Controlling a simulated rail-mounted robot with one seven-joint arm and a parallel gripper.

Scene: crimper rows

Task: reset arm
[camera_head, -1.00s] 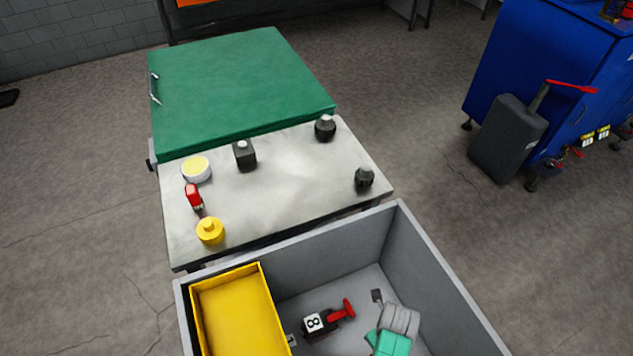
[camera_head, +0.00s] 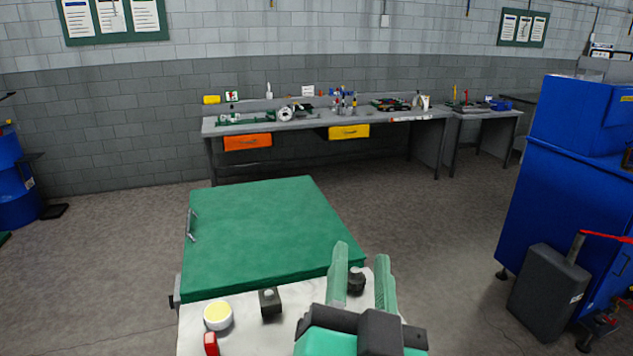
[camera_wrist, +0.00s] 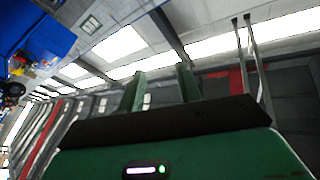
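My gripper (camera_head: 361,272) is raised in front of the body camera, over the near end of the worktop. Its two green fingers stand apart with nothing between them. In the wrist view my gripper (camera_wrist: 158,82) also shows open and empty. It points toward the ceiling and bright windows there.
Below is a light worktop (camera_head: 250,335) with a white-and-yellow round container (camera_head: 218,316), a dark block (camera_head: 270,302), a red item (camera_head: 211,344) and a dark knob-like piece (camera_head: 356,281). A green lid (camera_head: 262,235) lies behind. A blue cabinet (camera_head: 575,165) stands right; a workbench (camera_head: 330,122) lines the wall.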

